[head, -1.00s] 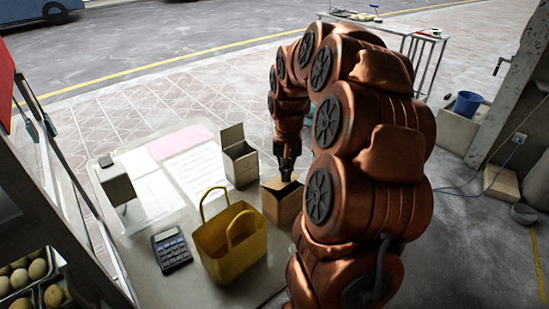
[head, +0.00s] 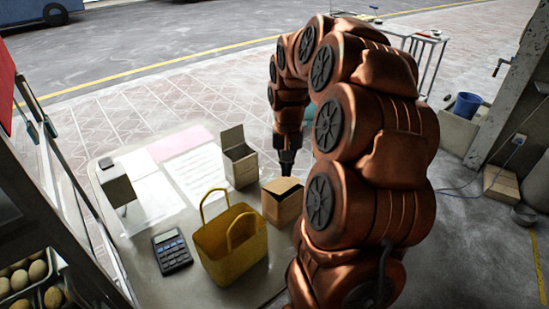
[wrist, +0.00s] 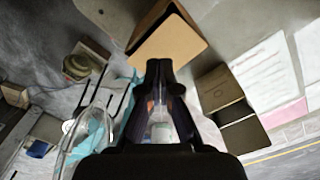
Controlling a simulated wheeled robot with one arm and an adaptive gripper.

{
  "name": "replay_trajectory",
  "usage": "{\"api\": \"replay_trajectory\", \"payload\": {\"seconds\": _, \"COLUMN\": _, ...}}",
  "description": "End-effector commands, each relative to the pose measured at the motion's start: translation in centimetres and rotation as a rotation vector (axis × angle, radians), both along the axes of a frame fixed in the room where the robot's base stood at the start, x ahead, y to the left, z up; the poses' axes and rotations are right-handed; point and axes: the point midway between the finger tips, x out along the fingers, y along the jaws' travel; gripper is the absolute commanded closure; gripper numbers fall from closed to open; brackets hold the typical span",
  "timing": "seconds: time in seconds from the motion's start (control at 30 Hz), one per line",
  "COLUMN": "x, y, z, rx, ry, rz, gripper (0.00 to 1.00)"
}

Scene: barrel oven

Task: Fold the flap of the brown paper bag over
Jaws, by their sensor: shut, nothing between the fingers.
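The brown paper bag (head: 282,208) stands on the table, right of the yellow bag. Its top rim shows with a dark gap beneath; how far the flap lies over cannot be told in the head view. In the wrist view, a flat tan panel of the bag (wrist: 172,42) with dark edges lies just beyond the fingertips. My gripper (head: 287,173) points down at the bag's far top edge, shut and empty. It also shows in the wrist view (wrist: 160,66). Whether its tips touch the bag is unclear.
A grey-brown open box (head: 240,165) with a raised flap stands left of my gripper. A yellow bag (head: 232,245) with handles and a calculator (head: 171,250) are at the near left. White papers (head: 195,172) lie farther back.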

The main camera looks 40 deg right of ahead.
Motion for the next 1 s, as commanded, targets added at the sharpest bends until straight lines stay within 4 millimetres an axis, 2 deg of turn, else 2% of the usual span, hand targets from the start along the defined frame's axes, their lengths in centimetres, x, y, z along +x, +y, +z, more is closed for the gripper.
{"api": "replay_trajectory", "payload": {"seconds": 0.6, "x": 0.1, "y": 0.0, "z": 5.0, "rx": 0.0, "ry": -0.001, "rz": 0.001, "gripper": 1.0}}
{"api": "replay_trajectory", "payload": {"seconds": 1.0, "x": 0.0, "y": 0.1, "z": 5.4, "rx": 0.001, "ry": 0.0, "rz": 0.001, "gripper": 1.0}}
